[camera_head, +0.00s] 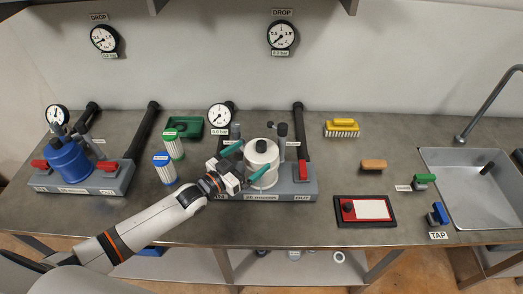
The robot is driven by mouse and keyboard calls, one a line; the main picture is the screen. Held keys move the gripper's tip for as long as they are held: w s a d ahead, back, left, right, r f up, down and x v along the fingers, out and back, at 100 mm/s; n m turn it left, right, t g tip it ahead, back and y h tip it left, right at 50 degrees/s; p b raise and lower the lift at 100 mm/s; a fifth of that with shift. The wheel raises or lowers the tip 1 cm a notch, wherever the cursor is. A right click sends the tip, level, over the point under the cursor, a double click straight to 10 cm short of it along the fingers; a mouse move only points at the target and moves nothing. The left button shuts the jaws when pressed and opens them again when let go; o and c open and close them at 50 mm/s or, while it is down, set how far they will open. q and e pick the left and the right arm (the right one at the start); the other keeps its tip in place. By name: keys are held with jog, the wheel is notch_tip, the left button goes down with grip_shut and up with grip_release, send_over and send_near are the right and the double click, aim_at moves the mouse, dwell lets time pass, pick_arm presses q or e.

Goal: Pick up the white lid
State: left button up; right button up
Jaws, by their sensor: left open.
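The white lid (262,146) sits on top of a white filter housing on the right-hand grey manifold base, below the upper edge of the counter. My left gripper (248,160) reaches in from the lower left, beside the white housing. Its two teal fingers are spread apart, one at the housing's left and one across its front. The gripper is open and nothing shows held in it. The front finger hides part of the housing. I cannot tell whether the fingers touch it. My right gripper is not in view.
A blue housing (69,160) stands on another base at left. Green (174,145) and blue (165,168) capped cartridges stand between the bases. Red valve handles flank the housings.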

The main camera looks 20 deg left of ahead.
aim_at(260, 151)
pick_arm(q)
jog(key=shift+w+d+r, duration=0.15)
jog(key=shift+w+d, duration=0.1)
jog(key=shift+w, duration=0.1)
jog(key=p+x, duration=0.1)
jog(key=x, duration=0.2)
jog(key=shift+w+d+p, duration=0.25)
jog(key=shift+p, duration=0.05)
jog(key=shift+w+d+f, duration=0.2)
jog(key=shift+w, duration=0.15)
jog(key=shift+s, duration=0.1)
jog(key=c, duration=0.8)
